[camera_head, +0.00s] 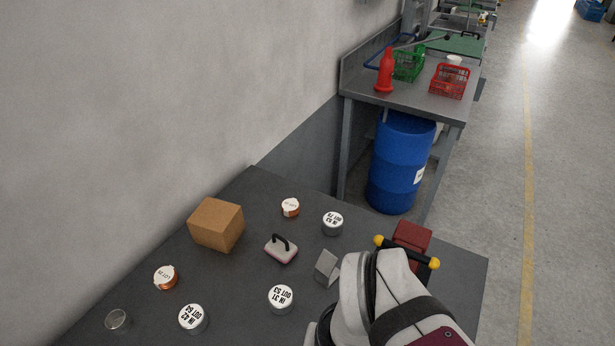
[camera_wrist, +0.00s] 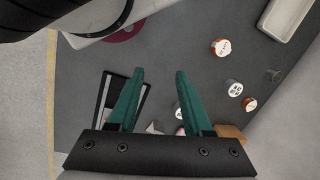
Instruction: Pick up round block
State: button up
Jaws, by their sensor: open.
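Several short round blocks with white lettered tops stand on the dark table (camera_head: 235,275) in the head view: one at the front (camera_head: 193,318), one near the middle (camera_head: 281,298) and one at the back (camera_head: 333,223). A plain grey round piece (camera_head: 116,320) lies at the front left. Which one is the round block of the task I cannot tell. In the wrist view, a white-topped round block (camera_wrist: 234,88) stands right of my gripper (camera_wrist: 160,72). Its green fingers are apart and empty, above the table. In the head view, my arm hides the gripper.
Copper coils (camera_head: 166,277) (camera_head: 291,207), a brown box (camera_head: 216,225), a handled block (camera_head: 281,249) and a grey wedge (camera_head: 327,267) share the table. A dark red block (camera_head: 412,237) is beside my arm. A wall bounds the left. A white tray (camera_wrist: 291,17) shows in the wrist view.

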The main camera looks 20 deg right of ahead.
jog(key=o, duration=0.8)
jog(key=m+h, duration=0.3)
jog(key=m, duration=1.2)
send_over(280, 296)
jog(key=a, duration=0.2)
notch_tip(280, 296, down, 6)
jog(key=f, duration=0.5)
jog(key=d+f, duration=0.1)
jog(key=f, duration=0.4)
jog(key=d+f, duration=0.1)
jog(key=f, duration=0.4)
jog(key=shift+f, duration=0.15)
